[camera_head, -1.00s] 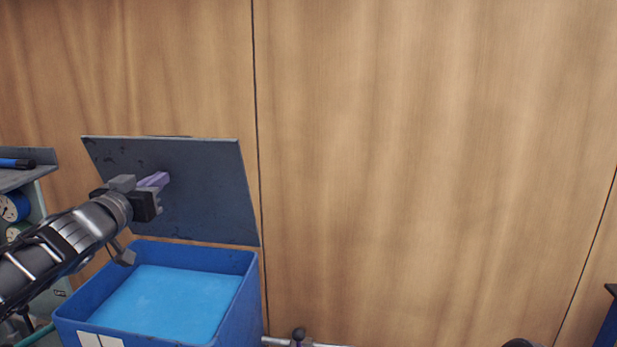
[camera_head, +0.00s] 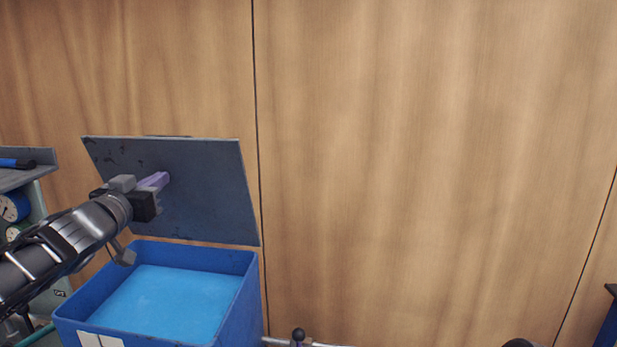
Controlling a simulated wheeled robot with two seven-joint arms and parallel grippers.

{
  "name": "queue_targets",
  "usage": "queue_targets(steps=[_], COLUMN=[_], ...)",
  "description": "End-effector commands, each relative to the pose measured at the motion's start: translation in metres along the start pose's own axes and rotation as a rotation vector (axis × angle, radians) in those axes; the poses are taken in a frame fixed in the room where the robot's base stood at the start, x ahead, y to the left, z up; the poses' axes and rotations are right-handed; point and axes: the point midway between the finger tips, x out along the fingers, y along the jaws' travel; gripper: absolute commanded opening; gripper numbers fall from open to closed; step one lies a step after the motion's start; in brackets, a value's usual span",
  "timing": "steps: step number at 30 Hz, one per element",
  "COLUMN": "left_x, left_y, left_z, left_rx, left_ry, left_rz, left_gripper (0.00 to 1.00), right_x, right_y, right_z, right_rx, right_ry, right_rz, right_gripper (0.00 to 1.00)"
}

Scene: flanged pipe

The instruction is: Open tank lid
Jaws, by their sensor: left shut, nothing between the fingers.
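The blue tank (camera_head: 240,308) stands at the lower left, with its light blue inside in view from above. Its dark grey-blue lid (camera_head: 215,200) stands raised at the tank's back edge, close to the wooden wall. My left gripper (camera_head: 156,182) is in front of the lid's left-middle part, shut with nothing between its purple-grey fingers. I cannot tell whether the fingertips touch the lid. My left arm comes in from the left edge. My right gripper is not in view.
A wooden panel wall (camera_head: 430,150) fills the back. A grey shelf (camera_head: 25,172) with a gauge (camera_head: 12,207) stands at the far left. A pipe with a dark round knob (camera_head: 298,334) lies low at the bottom middle. A blue object (camera_head: 608,325) shows at the lower right edge.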

Motion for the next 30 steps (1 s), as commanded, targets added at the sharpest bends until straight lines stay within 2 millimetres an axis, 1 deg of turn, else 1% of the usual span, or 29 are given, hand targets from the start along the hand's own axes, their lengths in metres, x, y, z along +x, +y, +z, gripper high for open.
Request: queue_targets(steps=[5, 10, 14, 17, 20, 30], left_x=[0.001, 0.008, 0.006, 0.001, -0.008, -0.044], left_y=[0.000, 0.000, 0.000, 0.000, -0.001, 0.000], left_z=[-0.001, -0.006, -0.004, -0.003, -0.002, 0.006], left_rx=[0.000, 0.000, 0.000, 0.000, 0.001, 0.000], left_ry=[0.000, 0.001, 0.002, 0.001, 0.001, 0.000], left_rz=[0.000, 0.000, -0.001, -0.001, -0.001, -0.001], left_gripper=[0.00, 0.00, 0.00, 0.00, 0.00, 0.00], right_x=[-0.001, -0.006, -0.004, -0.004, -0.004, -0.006], right_y=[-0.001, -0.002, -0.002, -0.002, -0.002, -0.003], right_z=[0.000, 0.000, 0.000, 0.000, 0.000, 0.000], right_rx=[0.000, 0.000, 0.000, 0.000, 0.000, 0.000], right_ry=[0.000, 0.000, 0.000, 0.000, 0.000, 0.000], right_rz=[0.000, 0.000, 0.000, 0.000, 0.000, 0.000], right_gripper=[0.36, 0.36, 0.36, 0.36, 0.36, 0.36])
